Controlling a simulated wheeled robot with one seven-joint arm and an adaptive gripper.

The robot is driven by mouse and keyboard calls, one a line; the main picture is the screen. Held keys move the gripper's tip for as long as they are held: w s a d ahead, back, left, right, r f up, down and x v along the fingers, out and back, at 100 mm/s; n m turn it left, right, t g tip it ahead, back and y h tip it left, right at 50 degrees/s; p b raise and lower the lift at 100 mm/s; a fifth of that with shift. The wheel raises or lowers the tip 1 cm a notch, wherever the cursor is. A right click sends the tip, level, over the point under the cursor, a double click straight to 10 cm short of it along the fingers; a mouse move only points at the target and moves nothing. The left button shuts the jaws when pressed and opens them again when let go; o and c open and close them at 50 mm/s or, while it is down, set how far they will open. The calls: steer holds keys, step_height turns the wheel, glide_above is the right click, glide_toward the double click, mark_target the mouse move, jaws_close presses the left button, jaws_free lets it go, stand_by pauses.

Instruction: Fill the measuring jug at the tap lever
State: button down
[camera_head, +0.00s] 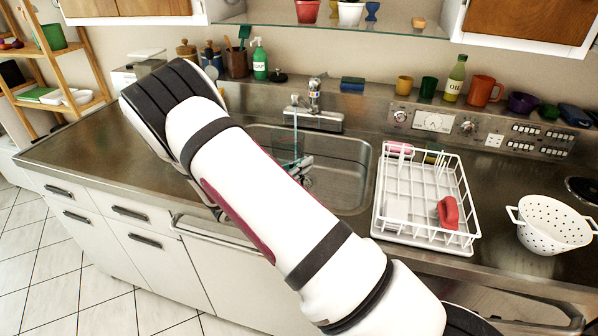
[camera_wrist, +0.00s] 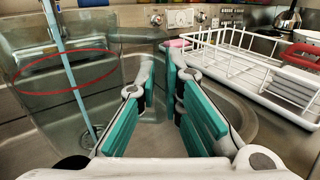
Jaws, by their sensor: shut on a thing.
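The measuring jug (camera_wrist: 110,62) is clear, with a red ring line around it, and fills the left of the wrist view. In the head view the jug (camera_head: 286,148) shows faintly over the sink. My gripper (camera_wrist: 160,75), with teal pads, is shut on the jug, just right of its wall; the exact grip point is hard to see. It also shows in the head view (camera_head: 301,167), partly behind my arm. The tap (camera_head: 315,98) stands behind the sink. A thin blue stream (camera_wrist: 66,62) runs down into the jug. The water level is unclear.
The steel sink (camera_head: 345,160) lies below the jug. A white dish rack (camera_head: 415,235) with a red item (camera_head: 447,212) stands right of it, and a white colander (camera_head: 552,225) farther right. A green soap bottle (camera_head: 260,60) stands behind the sink. The left counter is mostly clear.

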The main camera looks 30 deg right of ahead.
steer(key=w+d+b, duration=0.4)
steer(key=w+d, duration=0.2)
steer(key=w, duration=0.1)
stand_by(0.5)
steer(key=shift+d+r, duration=0.1)
stand_by(6.7)
